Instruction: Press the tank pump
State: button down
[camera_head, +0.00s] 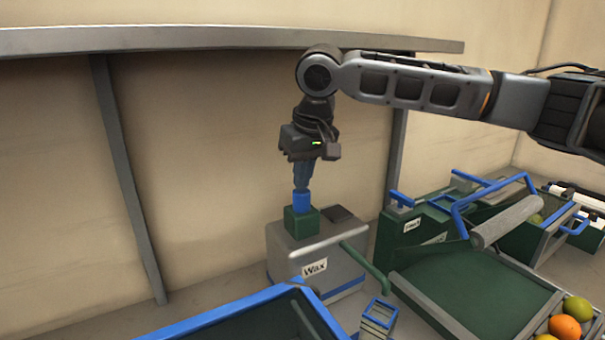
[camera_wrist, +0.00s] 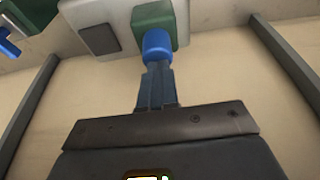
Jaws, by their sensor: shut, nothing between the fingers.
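The wax tank (camera_head: 315,252) is a grey box labelled "Wax" on the floor at the middle of the head view. On its top is a green block (camera_head: 301,223) with a blue pump knob (camera_head: 302,201) standing up from it. My gripper (camera_head: 303,186) points straight down with shut, empty fingers. Its tips are at the top of the blue knob and appear to touch it. In the wrist view the fingertips (camera_wrist: 155,66) meet the blue knob (camera_wrist: 157,45), with the green block (camera_wrist: 154,20) beyond.
A green spout pipe (camera_head: 368,268) reaches from the tank toward a small blue-topped stand (camera_head: 378,314). A blue-rimmed bin (camera_head: 222,318) is in front. At right are a green tray (camera_head: 465,295) with fruit, a roller (camera_head: 507,221) and a green machine (camera_head: 412,228). A grey beam (camera_head: 220,38) runs above.

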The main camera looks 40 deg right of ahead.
aim_at(303, 193)
jog(key=shift+f, duration=0.25)
jog(key=shift+s+f+b, duration=0.1)
jog(key=shift+f+b, duration=0.5)
jog(key=shift+f, duration=1.25)
